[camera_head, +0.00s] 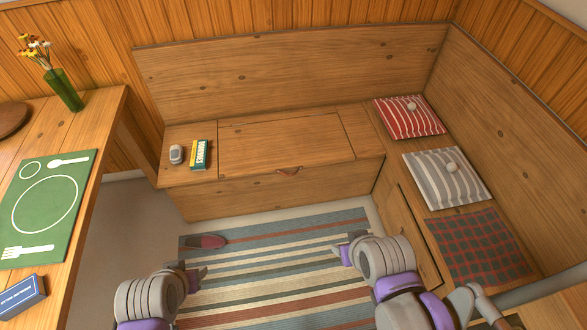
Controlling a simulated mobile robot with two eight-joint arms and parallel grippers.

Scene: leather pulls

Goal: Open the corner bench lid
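The corner bench lid (275,143) is a wooden panel set flush in the top of the back bench, and it lies closed. A brown leather pull (289,171) sits at the middle of its front edge. My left gripper (194,270) is low over the rug, in front of the bench and left of the pull. My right gripper (347,245) is over the rug, in front and right of the pull. Both look open and empty, with their fingertips apart. Neither touches the lid or the pull.
A grey device (176,154) and a yellow-green box (201,154) stand left of the lid. Red (409,117) and grey (445,178) striped cushions and a checked cloth (480,247) lie on the right bench. A table (98,122) stands left; a slipper (206,242) lies on the striped rug (285,262).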

